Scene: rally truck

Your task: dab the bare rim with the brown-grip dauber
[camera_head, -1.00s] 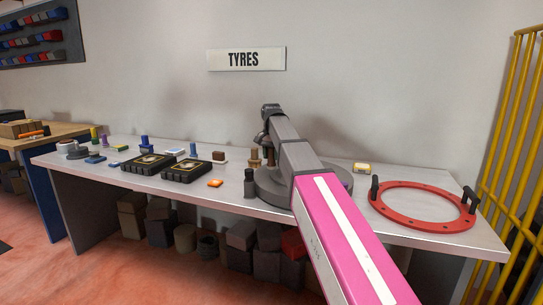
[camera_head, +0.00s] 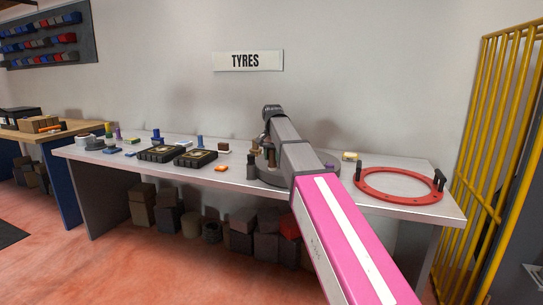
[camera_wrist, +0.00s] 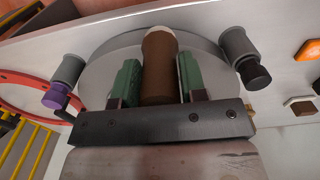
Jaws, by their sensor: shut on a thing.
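In the wrist view my gripper (camera_wrist: 157,76) has its green-padded fingers shut on the brown grip of the dauber (camera_wrist: 159,70). The dauber's pale tip points away, over a grey round rim (camera_wrist: 97,82). I cannot tell whether the tip touches the rim. In the head view my gripper (camera_head: 267,142) is over the bench, and the grey rim (camera_head: 325,163) lies flat there, largely hidden behind my pink arm. The dauber is hard to make out in that view.
Two grey pots flank the rim, one with a purple cap (camera_wrist: 54,96), one with a dark cap (camera_wrist: 255,75). A red ring (camera_head: 400,197) with black handles lies at the bench's right. Black cases (camera_head: 196,158) stand left. A yellow rack (camera_head: 490,140) stands at far right.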

